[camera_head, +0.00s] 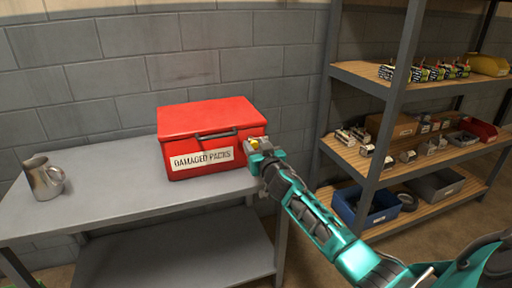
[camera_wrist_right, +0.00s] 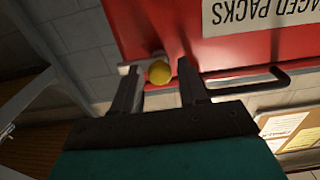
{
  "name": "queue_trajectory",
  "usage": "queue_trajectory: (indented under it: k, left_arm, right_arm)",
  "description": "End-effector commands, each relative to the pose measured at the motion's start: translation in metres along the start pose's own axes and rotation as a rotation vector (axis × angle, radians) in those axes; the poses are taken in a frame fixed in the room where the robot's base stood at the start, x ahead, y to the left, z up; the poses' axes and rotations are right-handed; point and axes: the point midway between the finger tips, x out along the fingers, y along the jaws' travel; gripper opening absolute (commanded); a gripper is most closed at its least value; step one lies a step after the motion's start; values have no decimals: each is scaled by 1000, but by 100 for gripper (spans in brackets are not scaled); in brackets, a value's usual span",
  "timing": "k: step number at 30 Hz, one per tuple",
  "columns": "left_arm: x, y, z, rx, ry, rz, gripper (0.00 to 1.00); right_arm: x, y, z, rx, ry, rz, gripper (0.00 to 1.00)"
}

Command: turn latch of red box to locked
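The red box (camera_head: 210,118) stands closed on the grey table, with a "DAMAGED PACKS" label on its front. Its latch shows as a yellow knob (camera_wrist_right: 159,72) with a pale metal piece beside it, at the right end of the box front in the head view. My right gripper (camera_head: 257,151) is at that end of the box. In the wrist view its two fingers (camera_wrist_right: 159,88) are apart, with the yellow knob between and just beyond the tips. I cannot tell whether either finger touches it. My left gripper is not in view.
A black handle (camera_head: 215,134) runs along the box front near the lid. A metal mug (camera_head: 42,178) stands at the left of the grey table (camera_head: 110,195). A shelf rack (camera_head: 389,100) with packs and bins stands to the right of my right arm.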

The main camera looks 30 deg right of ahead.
Motion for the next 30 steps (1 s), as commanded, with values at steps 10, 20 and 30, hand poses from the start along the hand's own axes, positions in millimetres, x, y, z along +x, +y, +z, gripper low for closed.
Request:
queue_trajectory:
  k: [10, 20, 30]
  left_arm:
    - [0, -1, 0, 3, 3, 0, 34]
    - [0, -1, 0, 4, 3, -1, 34]
    - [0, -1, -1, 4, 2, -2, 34]
  right_arm:
    - [0, 0, 0, 0, 0, 0, 9]
    - [0, 0, 0, -12, 0, 0, 0]
    - [0, -1, 0, -174, 0, 0, 0]
